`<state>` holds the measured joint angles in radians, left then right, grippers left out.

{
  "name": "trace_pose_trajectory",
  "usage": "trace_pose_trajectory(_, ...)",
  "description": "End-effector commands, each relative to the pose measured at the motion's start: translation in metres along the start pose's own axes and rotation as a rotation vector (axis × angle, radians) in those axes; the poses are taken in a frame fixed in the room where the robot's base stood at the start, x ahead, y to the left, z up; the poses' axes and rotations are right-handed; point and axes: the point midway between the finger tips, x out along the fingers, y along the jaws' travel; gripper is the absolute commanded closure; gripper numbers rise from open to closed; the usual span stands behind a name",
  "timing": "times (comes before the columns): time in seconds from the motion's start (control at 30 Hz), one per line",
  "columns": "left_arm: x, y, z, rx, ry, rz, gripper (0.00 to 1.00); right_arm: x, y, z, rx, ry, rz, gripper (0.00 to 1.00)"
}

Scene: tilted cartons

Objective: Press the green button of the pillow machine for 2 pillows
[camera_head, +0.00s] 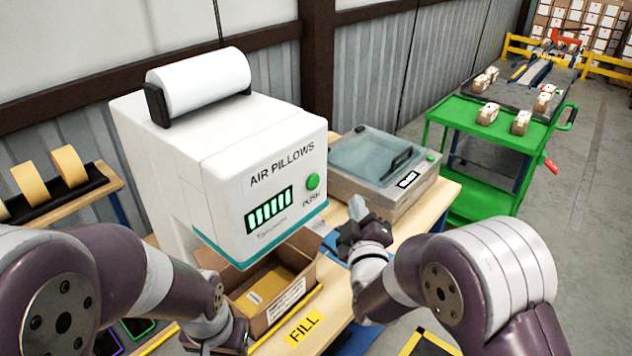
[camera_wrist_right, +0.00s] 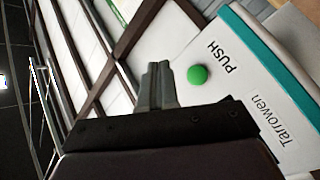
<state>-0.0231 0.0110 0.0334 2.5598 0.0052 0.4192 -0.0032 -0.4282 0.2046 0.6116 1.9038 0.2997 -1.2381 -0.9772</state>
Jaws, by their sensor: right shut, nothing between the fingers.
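The white pillow machine (camera_head: 225,165) is labelled "AIR PILLOWS" and stands on the wooden table. Its round green button (camera_head: 313,181) is on the front face, at the right, above the word "PUSH". The button also shows in the right wrist view (camera_wrist_right: 198,75). A panel of lit green bars (camera_head: 269,209) is left of the button. My right gripper (camera_head: 356,206) is shut and empty, to the right of the button and a little lower, apart from it. Its closed fingertips (camera_wrist_right: 158,72) are beside the button in the wrist view. My left gripper's fingers are hidden at the bottom of the head view.
An open carton (camera_head: 290,300) with a brown item inside sits below the machine, by a yellow "FILL" label (camera_head: 304,327). A grey lidded device (camera_head: 385,172) stands behind my right gripper. A green cart (camera_head: 490,125) carries small boxes. Tape rolls (camera_head: 50,175) are at left.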

Motion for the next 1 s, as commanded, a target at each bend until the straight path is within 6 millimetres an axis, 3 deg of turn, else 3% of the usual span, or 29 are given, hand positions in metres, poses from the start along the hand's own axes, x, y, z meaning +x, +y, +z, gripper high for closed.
trace_pose_trajectory(0.5,0.000,0.000,0.000,0.000,0.000,0.000,0.57,0.045,-0.034,-0.033,0.001,0.001,-0.001,1.00)
trace_pose_trajectory(1.0,0.000,0.000,0.000,0.000,0.000,0.000,0.57,0.050,-0.036,-0.036,0.001,0.000,-0.001,1.00)
